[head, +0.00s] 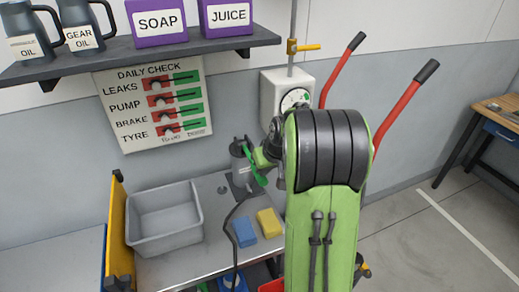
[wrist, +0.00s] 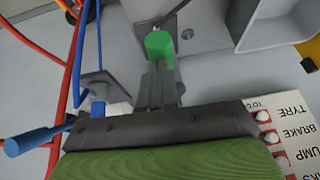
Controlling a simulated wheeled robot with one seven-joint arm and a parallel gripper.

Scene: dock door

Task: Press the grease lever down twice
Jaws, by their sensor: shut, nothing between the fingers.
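The grease pump (head: 240,164) is a grey cylinder on a dark base plate on the bench in the head view. Its green lever (head: 258,179) slants down on the right side of the pump. In the wrist view the lever's rounded green end (wrist: 159,43) lies just beyond my fingertips. My gripper (wrist: 160,68) is shut and empty, its tips at or very near the lever end. I cannot tell whether they touch. In the head view my arm hides most of the gripper.
A grey bin (head: 163,218) stands on the bench left of the pump. Blue (head: 244,232) and yellow (head: 269,223) blocks lie in front. A shelf (head: 140,55) with jugs and boxes hangs above a check board (head: 153,105). Red handles (head: 397,108) rise at the right.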

